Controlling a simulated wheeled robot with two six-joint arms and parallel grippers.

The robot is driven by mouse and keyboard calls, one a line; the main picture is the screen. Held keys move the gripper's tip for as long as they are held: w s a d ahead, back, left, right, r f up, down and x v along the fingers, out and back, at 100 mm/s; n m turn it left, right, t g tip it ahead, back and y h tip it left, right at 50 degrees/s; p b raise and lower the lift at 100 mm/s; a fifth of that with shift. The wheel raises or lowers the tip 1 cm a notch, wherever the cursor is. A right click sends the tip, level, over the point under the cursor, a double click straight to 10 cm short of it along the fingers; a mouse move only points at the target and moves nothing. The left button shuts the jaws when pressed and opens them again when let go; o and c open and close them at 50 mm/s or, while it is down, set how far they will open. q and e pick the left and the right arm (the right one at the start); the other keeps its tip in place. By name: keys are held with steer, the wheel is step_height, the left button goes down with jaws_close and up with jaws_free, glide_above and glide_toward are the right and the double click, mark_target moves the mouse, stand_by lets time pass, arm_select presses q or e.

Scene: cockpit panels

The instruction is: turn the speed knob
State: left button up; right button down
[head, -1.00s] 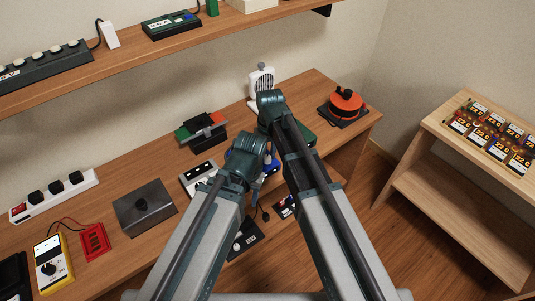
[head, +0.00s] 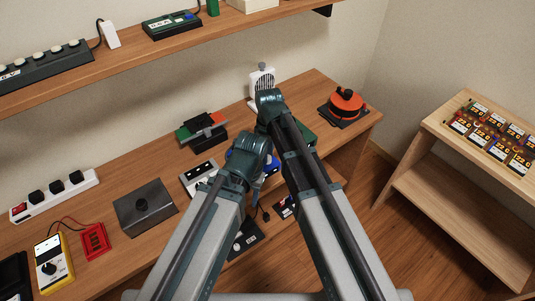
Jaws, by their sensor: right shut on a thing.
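My right gripper (head: 260,211) shows only in small part, low between my two arm links above the front of the desk. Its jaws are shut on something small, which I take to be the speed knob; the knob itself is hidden. A dark panel (head: 247,238) with white marks lies just below it, partly covered by my left arm. My left gripper is hidden behind my arm links.
A side shelf (head: 450,195) stands at right.

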stand_by(0.5)
steer(key=c, duration=0.6)
jaws_free()
steer(key=shift+r, duration=0.15)
steer(key=r+p, duration=0.6)
steer(key=p, duration=0.1)
steer(key=r+p, duration=0.7)
steer(key=shift+w+d+r, duration=0.1)
steer(key=shift+w+r, duration=0.1)
steer(key=shift+r, duration=0.1)
